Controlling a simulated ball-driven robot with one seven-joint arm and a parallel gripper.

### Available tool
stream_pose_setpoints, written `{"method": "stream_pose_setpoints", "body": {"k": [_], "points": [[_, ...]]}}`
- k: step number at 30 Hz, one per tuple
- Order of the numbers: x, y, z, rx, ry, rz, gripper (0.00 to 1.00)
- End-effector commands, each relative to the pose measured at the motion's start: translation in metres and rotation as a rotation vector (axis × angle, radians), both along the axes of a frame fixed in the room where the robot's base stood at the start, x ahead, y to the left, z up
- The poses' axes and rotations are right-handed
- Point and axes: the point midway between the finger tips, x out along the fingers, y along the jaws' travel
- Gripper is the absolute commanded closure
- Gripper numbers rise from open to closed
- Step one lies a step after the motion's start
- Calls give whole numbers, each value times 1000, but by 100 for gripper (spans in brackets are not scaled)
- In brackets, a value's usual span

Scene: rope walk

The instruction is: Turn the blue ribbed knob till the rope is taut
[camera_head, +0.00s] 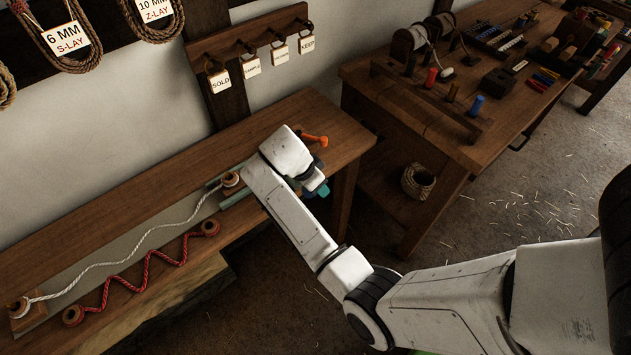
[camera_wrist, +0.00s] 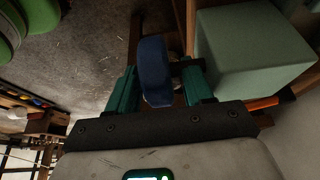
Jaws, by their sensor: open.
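The blue ribbed knob (camera_wrist: 153,70) stands between the two teal fingers of my gripper (camera_wrist: 158,78) in the wrist view. The fingers are open, with a gap showing on the knob's right; on its left I cannot tell whether the finger touches. In the head view my gripper (camera_head: 318,188) is at the bench's right end, and my arm hides the knob. A white rope (camera_head: 120,262) runs in slack waves between a spool (camera_head: 230,180) and another at the lower left. A red rope (camera_head: 150,268) lies in zigzags beside it.
A pale green block (camera_wrist: 250,48) stands close to the right finger. An orange handle (camera_head: 316,139) sticks out behind my wrist. A second wooden table (camera_head: 425,100) holds spools and pegs at the right. The floor between the tables is clear.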

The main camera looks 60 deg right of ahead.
Motion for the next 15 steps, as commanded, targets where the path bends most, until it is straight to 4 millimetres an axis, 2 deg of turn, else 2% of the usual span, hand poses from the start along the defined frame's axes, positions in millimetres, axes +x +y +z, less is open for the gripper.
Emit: {"method": "stream_pose_setpoints", "body": {"k": [6, 15], "points": [[0, 0, 0, 0, 0, 0, 51], [0, 0, 0, 0, 0, 1, 80]]}}
